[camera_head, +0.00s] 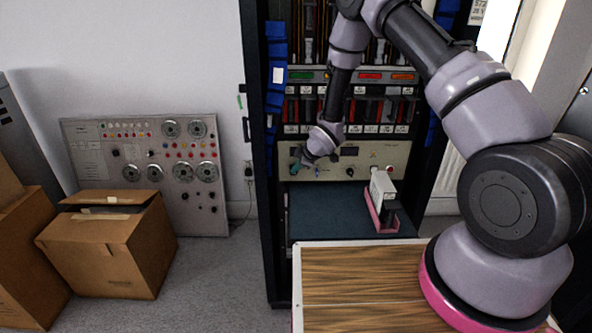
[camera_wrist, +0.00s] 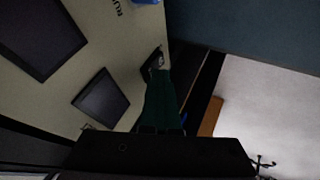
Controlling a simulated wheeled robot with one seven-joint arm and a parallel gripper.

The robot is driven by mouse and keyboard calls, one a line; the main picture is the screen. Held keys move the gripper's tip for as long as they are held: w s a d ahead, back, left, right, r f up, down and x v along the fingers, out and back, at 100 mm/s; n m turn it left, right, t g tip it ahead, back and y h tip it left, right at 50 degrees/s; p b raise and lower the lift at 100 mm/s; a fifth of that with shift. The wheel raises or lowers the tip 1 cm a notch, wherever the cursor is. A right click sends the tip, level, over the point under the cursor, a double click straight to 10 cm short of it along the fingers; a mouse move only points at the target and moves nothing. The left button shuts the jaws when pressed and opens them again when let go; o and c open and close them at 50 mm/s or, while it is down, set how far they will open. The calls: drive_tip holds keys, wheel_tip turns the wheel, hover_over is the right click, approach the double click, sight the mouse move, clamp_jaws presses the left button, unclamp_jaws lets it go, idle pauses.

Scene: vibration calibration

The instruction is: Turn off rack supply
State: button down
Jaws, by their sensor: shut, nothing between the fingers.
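The rack supply is a beige panel (camera_head: 372,158) in the rack, with a dark display, a dark knob and small controls on its face. My gripper (camera_head: 297,166) is at the left end of this panel, close to its face. In the wrist view the shut green fingers of my gripper (camera_wrist: 158,76) point at a small dark switch (camera_wrist: 153,60) near the edge of the beige panel. The fingertips overlap the switch in the picture; I cannot tell whether they touch it. The switch's position is partly hidden by the fingers.
Below the panel is a dark blue shelf (camera_head: 325,212) with a grey-white device in a pink holder (camera_head: 381,200). A wooden-topped surface (camera_head: 360,283) lies in front. Cardboard boxes (camera_head: 110,245) and a control panel (camera_head: 150,165) stand at the left.

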drive_tip(key=shift+w+r, duration=0.1)
drive_tip(key=shift+r, duration=0.1)
drive_tip(key=shift+r, duration=0.65)
